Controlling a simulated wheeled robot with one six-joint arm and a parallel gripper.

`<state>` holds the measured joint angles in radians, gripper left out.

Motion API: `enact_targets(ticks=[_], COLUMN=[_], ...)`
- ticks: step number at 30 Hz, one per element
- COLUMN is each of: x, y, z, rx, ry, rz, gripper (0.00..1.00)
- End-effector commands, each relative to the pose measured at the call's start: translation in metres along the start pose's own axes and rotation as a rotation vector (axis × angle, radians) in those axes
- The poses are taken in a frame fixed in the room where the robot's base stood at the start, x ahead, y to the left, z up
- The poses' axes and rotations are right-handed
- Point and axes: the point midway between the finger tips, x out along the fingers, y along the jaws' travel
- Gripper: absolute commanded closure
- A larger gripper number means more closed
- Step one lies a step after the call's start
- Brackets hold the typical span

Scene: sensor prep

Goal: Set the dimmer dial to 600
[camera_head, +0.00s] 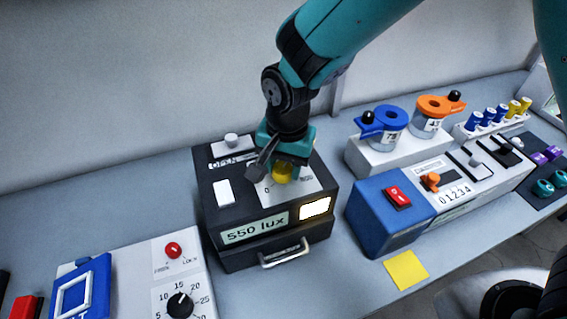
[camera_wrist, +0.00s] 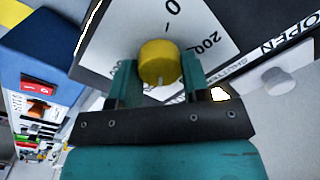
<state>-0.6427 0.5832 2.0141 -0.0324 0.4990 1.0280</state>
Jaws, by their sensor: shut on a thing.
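The dimmer dial (camera_head: 282,173) is a yellow round knob on the white scale plate on top of a black box. In the wrist view the yellow dial (camera_wrist: 160,62) sits between my two teal fingers, with a scale showing "0" and "200" around it. My gripper (camera_head: 284,160) comes down from above and is shut on the dial. The box's display (camera_head: 255,228) reads "550 lux". A lit pale window (camera_head: 315,208) is beside the display. My fingers hide part of the dial and its scale in the head view.
The black box (camera_head: 225,245) has a slider knob (camera_head: 232,139) marked "OPEN", a white switch (camera_head: 224,193) and a front handle (camera_head: 285,253). A blue box with a red switch (camera_head: 398,196) stands to the right. A dial panel (camera_head: 150,260) is at left.

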Motion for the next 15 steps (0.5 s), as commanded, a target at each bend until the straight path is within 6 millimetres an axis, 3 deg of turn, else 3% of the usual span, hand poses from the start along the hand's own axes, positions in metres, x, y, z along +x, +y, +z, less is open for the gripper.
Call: enact_targets(ticks=[15], x=[-0.0014], y=[-0.0011], z=[-0.0003], rx=[0.194], ry=[0.013], rz=[-0.006], gripper=[0.81])
